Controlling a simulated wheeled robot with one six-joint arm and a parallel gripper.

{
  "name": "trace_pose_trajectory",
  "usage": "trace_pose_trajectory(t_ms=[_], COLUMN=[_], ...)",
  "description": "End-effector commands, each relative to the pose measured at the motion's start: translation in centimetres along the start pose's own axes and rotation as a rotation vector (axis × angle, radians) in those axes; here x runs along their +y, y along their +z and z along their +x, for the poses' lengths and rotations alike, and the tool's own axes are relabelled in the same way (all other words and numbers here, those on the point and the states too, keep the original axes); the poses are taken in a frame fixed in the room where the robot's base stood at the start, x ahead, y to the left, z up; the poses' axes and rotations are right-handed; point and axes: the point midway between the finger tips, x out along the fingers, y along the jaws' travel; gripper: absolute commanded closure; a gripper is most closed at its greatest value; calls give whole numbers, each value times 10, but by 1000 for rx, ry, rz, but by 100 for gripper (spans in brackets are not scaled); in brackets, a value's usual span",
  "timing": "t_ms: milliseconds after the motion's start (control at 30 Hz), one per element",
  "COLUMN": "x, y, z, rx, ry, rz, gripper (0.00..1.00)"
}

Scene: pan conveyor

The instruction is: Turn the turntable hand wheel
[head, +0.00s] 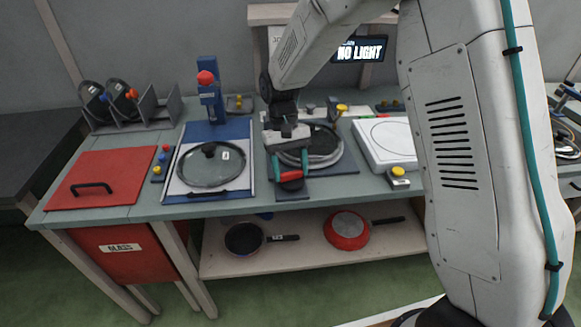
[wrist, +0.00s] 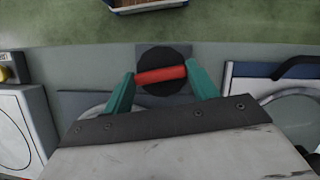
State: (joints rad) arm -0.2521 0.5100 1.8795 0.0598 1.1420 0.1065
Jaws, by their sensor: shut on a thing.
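The turntable hand wheel shows in the wrist view as a black disc (wrist: 165,60) with a red bar handle (wrist: 161,75) across it. My gripper (wrist: 161,82) has its two green fingers at the two ends of the red bar, shut on it. In the head view my gripper (head: 290,172) points down at the front of the turntable, and the red part of the hand wheel (head: 291,176) shows between the fingers. The turntable (head: 325,160), a round plate with a pale rim on a dark base, is partly hidden behind my gripper.
Left of the turntable is a station with a glass lid (head: 210,165) and a blue post with a red knob (head: 206,78). A red panel (head: 100,178) lies farther left. A white unit (head: 387,140) stands to the right. Pans (head: 346,230) lie on the lower shelf. A display reads NO LIGHT (head: 361,50).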

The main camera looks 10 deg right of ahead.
Motion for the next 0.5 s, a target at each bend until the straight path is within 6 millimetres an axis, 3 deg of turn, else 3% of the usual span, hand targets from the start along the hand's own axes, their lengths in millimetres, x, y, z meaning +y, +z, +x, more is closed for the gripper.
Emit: trace_pose_trajectory(t_ms=[333, 367, 400, 433, 500], x=[1, 1, 1, 1, 0], y=[0, 0, 0, 0, 0], z=[0, 0, 0, 0, 0], rx=[0, 0, 0, 0, 0], ry=[2, 2, 1, 1, 1], rz=[-1, -1, -1, -1, -1], gripper=[65, 36, 25, 20, 20])
